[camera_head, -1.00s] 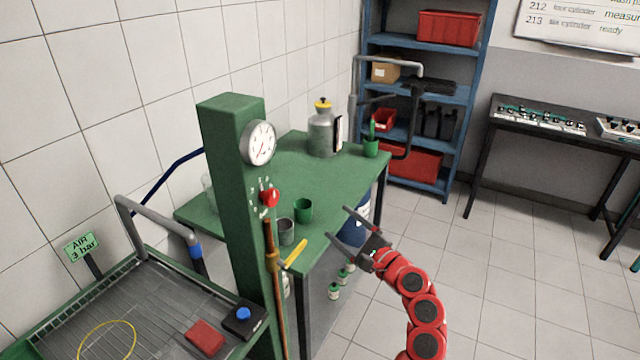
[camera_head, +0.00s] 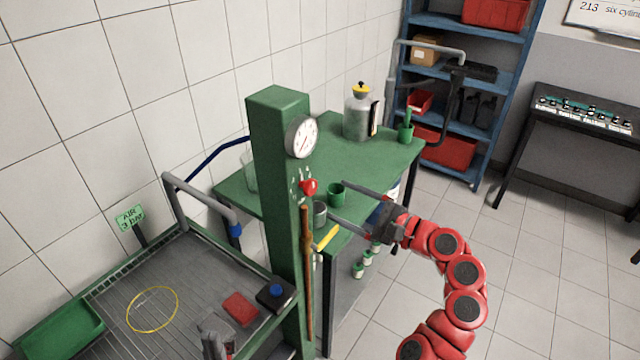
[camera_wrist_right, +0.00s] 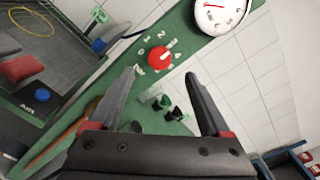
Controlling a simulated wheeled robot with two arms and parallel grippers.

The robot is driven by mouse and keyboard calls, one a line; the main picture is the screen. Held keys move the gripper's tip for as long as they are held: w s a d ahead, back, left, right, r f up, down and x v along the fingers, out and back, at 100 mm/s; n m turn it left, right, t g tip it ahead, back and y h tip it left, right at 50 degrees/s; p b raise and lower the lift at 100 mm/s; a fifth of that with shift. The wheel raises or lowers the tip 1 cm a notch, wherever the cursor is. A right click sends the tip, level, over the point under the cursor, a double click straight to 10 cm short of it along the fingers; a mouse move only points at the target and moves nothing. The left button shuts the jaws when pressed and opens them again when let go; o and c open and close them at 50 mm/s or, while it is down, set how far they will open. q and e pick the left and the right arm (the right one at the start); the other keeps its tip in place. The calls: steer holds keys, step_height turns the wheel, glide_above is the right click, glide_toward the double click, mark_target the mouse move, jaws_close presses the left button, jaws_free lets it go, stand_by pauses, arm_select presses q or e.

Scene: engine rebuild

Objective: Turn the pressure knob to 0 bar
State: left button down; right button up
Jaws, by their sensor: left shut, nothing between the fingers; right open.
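The red pressure knob (camera_head: 308,188) sits on the green post (camera_head: 276,150) below a round white gauge (camera_head: 301,138). In the right wrist view the knob (camera_wrist_right: 159,57) has a white pointer mark aimed up and right, with white digits around it. My right gripper (camera_head: 338,201) is open and empty, its fingers pointing at the post from the right. In the wrist view the knob appears between and beyond the fingertips (camera_wrist_right: 160,74), apparently without contact.
A yellow handle (camera_head: 326,237) and a brown stick (camera_head: 307,270) are by the post. A sign (camera_head: 130,217) reads AIR 3 bar.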

mark_target(313, 189)
steer(key=p+x, duration=0.1)
steer(key=x, duration=0.6)
steer(key=shift+d+p, duration=0.1)
steer(key=shift+p, duration=0.3)
steer(key=shift+c, duration=0.3)
jaws_close()
steer(key=shift+f+n+b, duration=0.25)
steer(key=shift+n+b, duration=0.15)
steer(key=shift+b, duration=0.35)
steer(key=n+b, duration=0.3)
steer(key=b, duration=0.1)
steer(key=n+b, duration=0.3)
steer(key=b, duration=0.2)
steer(key=n+b, duration=0.3)
steer(key=b, duration=0.2)
steer(key=shift+f, duration=0.25)
steer(key=n+b, duration=1.1)
steer(key=b, duration=0.2)
steer(key=shift+r, duration=0.1)
steer(key=n+b, duration=0.3)
steer(key=n, duration=0.1)
steer(key=shift+r, duration=0.1)
steer(key=shift+r+n+b, duration=0.1)
steer(key=shift+n+b, duration=0.6)
steer(key=shift+n, duration=0.3)
